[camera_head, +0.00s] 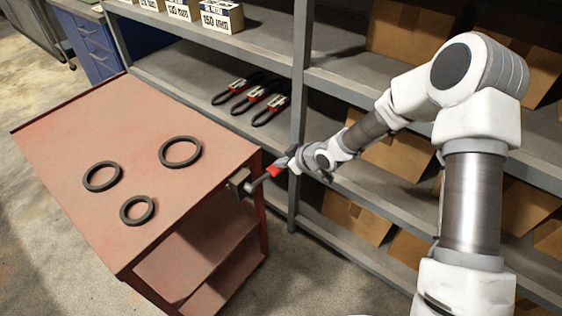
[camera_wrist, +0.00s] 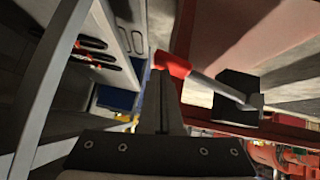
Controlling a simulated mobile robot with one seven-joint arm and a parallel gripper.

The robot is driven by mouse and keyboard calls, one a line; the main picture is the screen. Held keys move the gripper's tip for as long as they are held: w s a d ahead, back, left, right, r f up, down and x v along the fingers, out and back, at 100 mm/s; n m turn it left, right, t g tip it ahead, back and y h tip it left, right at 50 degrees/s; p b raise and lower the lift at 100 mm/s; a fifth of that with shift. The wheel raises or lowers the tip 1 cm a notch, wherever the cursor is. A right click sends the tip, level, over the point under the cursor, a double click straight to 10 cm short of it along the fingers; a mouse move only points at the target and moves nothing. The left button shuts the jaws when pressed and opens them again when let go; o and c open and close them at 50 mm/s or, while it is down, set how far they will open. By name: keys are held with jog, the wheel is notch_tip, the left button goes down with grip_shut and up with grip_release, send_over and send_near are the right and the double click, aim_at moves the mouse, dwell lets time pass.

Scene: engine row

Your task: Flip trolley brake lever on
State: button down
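The red trolley (camera_head: 75,150) stands at the left of the head view. Its brake lever (camera_head: 264,179) sticks out from the bracket (camera_head: 239,184) at its right side and ends in a red grip (camera_head: 274,171). In the wrist view, the red grip (camera_wrist: 172,65) and grey rod (camera_wrist: 215,86) lead to a dark bracket (camera_wrist: 238,98). My gripper (camera_head: 287,162) is at the red end of the lever. In the wrist view, its fingers (camera_wrist: 163,78) look together, with nothing visible between them. The tips overlap the grip's lower edge in the picture; I cannot tell whether they touch.
Three black rings, one of them (camera_head: 180,152) farthest back, lie on the trolley top. A blue cabinet (camera_head: 95,45) is at the back left. Floor is clear left of the trolley.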

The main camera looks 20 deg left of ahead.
jog(key=shift+s+d+f, duration=0.1)
jog(key=shift+f, duration=0.25)
dwell(0.3)
